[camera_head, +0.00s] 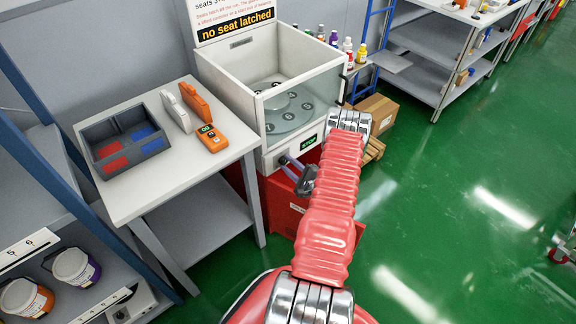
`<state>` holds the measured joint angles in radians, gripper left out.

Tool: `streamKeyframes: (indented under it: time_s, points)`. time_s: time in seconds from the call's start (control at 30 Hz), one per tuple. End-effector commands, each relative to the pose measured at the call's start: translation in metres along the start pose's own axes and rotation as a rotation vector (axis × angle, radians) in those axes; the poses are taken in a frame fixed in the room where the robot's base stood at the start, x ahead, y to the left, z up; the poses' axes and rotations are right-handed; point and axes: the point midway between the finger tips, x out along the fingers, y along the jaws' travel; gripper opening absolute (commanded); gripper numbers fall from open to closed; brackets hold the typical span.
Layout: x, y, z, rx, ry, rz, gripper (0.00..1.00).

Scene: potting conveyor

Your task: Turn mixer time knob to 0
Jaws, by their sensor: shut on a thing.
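The mixer is a white machine (268,163) with a clear front window and a round plate of numbered seats inside. A small display with green characters (308,142) sits on its front panel. My gripper (286,162) reaches the lower left of that panel from the front and is shut on the mixer time knob there. The knob is very small and mostly hidden between the fingers, so I cannot read its setting. My red arm covers the right part of the panel.
A white table (180,170) on the left holds a divided grey bin (100,129) and orange and white devices (195,102). A sign reading "no seat latched" (237,22) stands behind the machine. A cardboard box (376,113) is on the right. The green floor at right is open.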

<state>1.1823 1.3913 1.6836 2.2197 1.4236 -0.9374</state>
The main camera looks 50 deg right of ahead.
Motion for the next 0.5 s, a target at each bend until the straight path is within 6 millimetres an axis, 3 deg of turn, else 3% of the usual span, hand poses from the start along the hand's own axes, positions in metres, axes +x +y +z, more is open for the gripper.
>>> streamKeyframes:
  time_s: [0.5]
  points:
    - [-0.0005, 0.0045, 0.0013, -0.15, 0.009, -0.006, 0.06]
